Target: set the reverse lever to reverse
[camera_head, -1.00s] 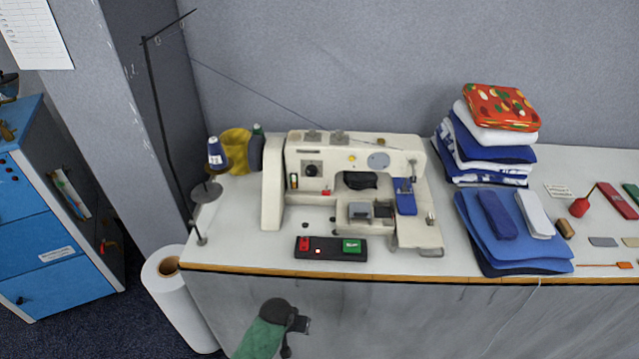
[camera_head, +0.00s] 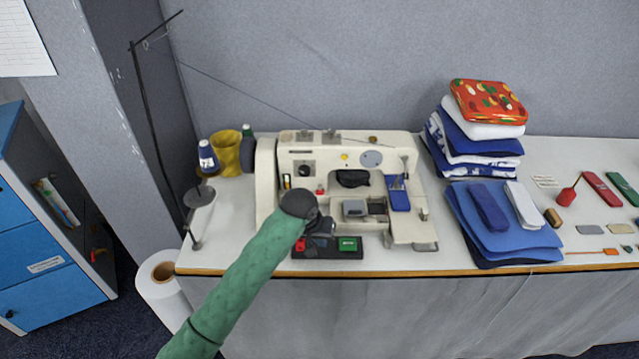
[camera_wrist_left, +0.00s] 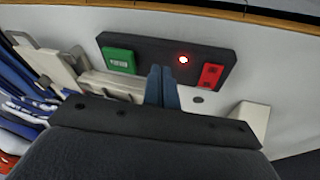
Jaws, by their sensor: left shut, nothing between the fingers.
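The cream sewing machine (camera_head: 388,150) stands on the table's left half. A small red piece (camera_head: 320,189) sits low on its front; I cannot tell if this is the reverse lever or how it is set. My left gripper (camera_head: 325,238) is in front of the machine's lower left part, over the black switch box (camera_head: 325,252). In the left wrist view the gripper's fingers (camera_wrist_left: 162,88) are together and empty, with the switch box (camera_wrist_left: 150,57) beyond them. The gripper and arm hide part of the machine's base. My right gripper is out of view.
A thread stand (camera_head: 150,130) and a blue spool (camera_head: 207,157) are left of the machine. Stacked cloths (camera_head: 473,147) and flat blue pieces (camera_head: 505,222) lie to its right. The switch box has a green button (camera_head: 347,244) and a red one (camera_head: 300,244).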

